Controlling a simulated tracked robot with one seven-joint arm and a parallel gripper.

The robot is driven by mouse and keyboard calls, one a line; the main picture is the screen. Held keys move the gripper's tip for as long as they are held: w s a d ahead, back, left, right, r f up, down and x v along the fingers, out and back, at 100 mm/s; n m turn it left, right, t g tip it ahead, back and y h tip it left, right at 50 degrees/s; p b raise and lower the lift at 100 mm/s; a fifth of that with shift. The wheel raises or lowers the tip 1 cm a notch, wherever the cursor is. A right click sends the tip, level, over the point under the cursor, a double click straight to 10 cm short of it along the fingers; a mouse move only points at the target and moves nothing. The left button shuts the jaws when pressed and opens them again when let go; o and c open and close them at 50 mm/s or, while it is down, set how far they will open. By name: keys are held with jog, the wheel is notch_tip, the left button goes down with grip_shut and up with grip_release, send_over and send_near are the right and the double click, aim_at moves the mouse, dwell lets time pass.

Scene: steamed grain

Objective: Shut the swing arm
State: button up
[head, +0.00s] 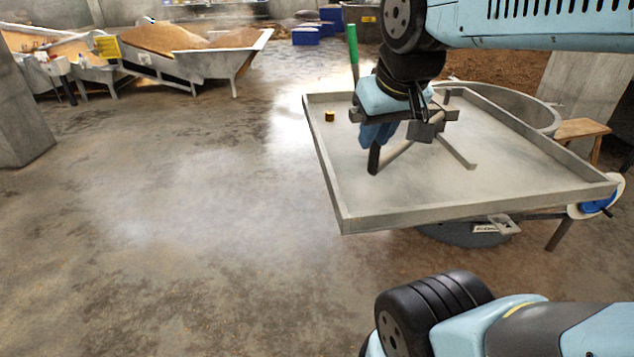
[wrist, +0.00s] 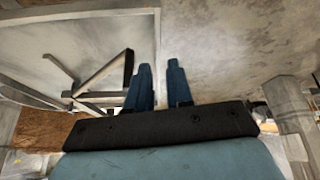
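The swing arm is a grey metal bar (head: 396,154) over the shallow grey tray table (head: 340,200), with a dark upright handle (head: 374,159) at its near end. Its bar (wrist: 100,73) and black handle (wrist: 128,68) also show in the wrist view, left of my fingers. My gripper (head: 377,134) is above the tray, close to the handle; its blue fingers partly cover the arm in the head view. In the wrist view, my gripper (wrist: 160,88) has its fingers apart with nothing seen between them. Whether a finger touches the handle cannot be told.
The tray has a raised rim. Open floor lies left; grain bins (head: 205,66) stand farther back.

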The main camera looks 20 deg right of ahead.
jog(key=w+n+g, duration=0.1)
jog(key=w, duration=0.1)
jog(key=w+a+f+n+g+h, duration=0.1)
jog(key=w+n, duration=0.1)
jog(key=w, duration=0.1)
jog(key=w+f+n+g+h, duration=0.1)
jog(key=w, duration=0.2)
jog(key=shift+w+a+f, duration=0.15)
jog(key=shift+w+f, duration=0.05)
jog(key=shift+w, duration=0.05)
grip_shut()
jog(key=w+a+f+n+g+h, duration=0.2)
jog(key=w+a+f+n+h, duration=0.3)
jog(key=w+f, duration=0.4)
jog(key=w+a+f+n+g+h, duration=0.2)
jog(key=w+a+f+n, duration=0.45)
jog(key=w+f, duration=0.3)
send_near(331, 187)
notch_tip(331, 187, down, 4)
jog(key=shift+s+d+f, duration=0.1)
jog(key=shift+s+d, duration=0.1)
jog(key=shift+d, duration=0.85)
jog(key=shift+s+d, duration=0.15)
jog(key=shift+d, duration=0.95)
